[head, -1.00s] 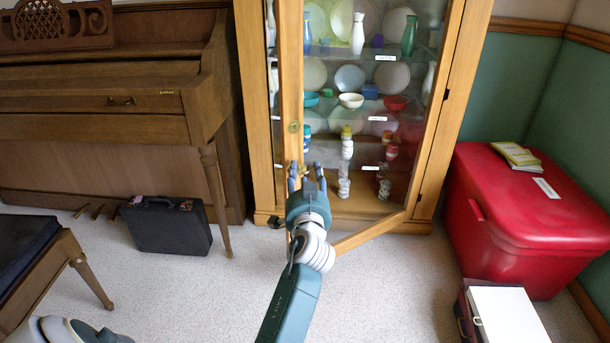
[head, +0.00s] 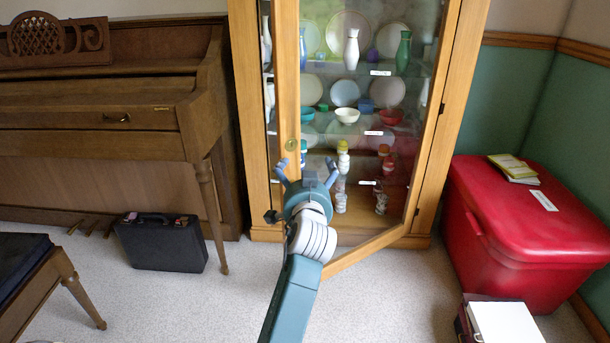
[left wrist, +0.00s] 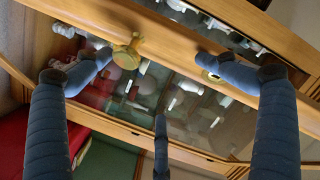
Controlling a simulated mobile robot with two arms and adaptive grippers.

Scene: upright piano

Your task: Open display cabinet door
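The display cabinet (head: 440,150) is a tall wooden case with glass shelves. Its glazed door (head: 365,243) is ajar, with the free left edge and bottom rail standing out from the case towards me. My left gripper (head: 306,165) is open in front of the door's left stile (head: 287,75). A round brass fitting (head: 292,145) sits on that stile just above the fingers. In the left wrist view a brass knob (left wrist: 127,52) lies between the spread fingers of my left gripper (left wrist: 155,65), near one fingertip. A second brass fitting (left wrist: 212,75) is near the other fingertip. My right gripper is out of view.
An upright piano (head: 90,135) stands left, with a black case (head: 160,245) on the floor before it and a bench (head: 45,285) nearer. A red chest (head: 525,240) stands right, with a white-topped box (head: 505,322) before it. Carpet (head: 185,310) is clear between them.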

